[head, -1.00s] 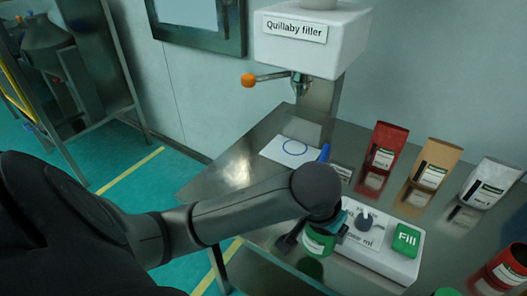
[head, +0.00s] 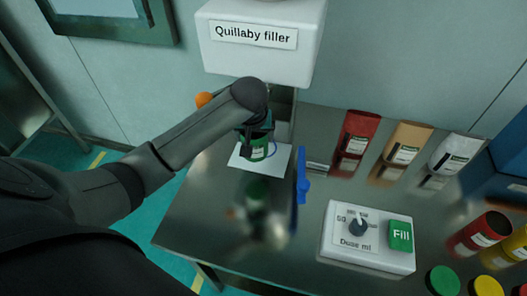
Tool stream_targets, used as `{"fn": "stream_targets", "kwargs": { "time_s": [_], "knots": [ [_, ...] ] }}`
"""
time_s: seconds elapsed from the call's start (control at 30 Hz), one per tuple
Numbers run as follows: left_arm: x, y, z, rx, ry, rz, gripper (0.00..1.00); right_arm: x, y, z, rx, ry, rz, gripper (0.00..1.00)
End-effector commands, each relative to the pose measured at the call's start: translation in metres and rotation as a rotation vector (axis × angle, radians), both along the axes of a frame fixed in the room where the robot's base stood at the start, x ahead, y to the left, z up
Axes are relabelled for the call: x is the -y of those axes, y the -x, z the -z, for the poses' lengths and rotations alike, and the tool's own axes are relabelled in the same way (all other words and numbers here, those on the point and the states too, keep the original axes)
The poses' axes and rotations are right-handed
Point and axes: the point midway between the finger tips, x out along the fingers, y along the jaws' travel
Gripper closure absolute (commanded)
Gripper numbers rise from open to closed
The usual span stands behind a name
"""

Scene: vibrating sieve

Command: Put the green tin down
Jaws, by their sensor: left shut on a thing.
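The green tin (head: 258,151) is in my left gripper (head: 256,136), whose fingers are shut on it. The tin is upright, over or on the white sheet (head: 240,162) with a blue ring, below the Quillaby filler (head: 262,45). I cannot tell whether its base touches the sheet. The gripper and wrist hide the tin's upper part, and the tin covers much of the ring. My right gripper is not in view.
A control box (head: 350,261) with a dose knob and a green Fill button (head: 400,236) stands at the right. A blue object (head: 303,186) lies nearer the sheet. Red (head: 357,137), tan (head: 404,147) and white (head: 454,153) bags stand behind. The metal table's front left is clear.

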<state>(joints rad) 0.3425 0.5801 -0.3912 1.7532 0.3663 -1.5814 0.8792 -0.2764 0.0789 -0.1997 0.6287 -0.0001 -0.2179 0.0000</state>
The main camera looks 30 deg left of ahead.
Motion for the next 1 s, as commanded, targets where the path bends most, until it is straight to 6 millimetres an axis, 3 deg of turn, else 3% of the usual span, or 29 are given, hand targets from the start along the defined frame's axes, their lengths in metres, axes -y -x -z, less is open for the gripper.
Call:
{"fn": "stream_targets", "kwargs": {
  "time_s": [0.3, 0.4, 0.73, 1.0],
  "knots": [
    [-0.005, -0.001, 0.052, -0.003, -0.001, -0.018, 0.7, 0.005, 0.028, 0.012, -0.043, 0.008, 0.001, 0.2],
    [-0.005, -0.001, 0.061, 0.0, 0.0, -0.017, 0.7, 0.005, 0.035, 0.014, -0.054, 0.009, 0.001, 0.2],
    [-0.005, -0.001, 0.098, -0.002, -0.001, -0.017, 0.7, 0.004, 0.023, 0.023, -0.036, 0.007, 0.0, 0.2],
    [-0.005, -0.001, 0.099, 0.001, -0.001, -0.017, 0.7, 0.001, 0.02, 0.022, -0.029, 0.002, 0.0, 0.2]
  ]
}}
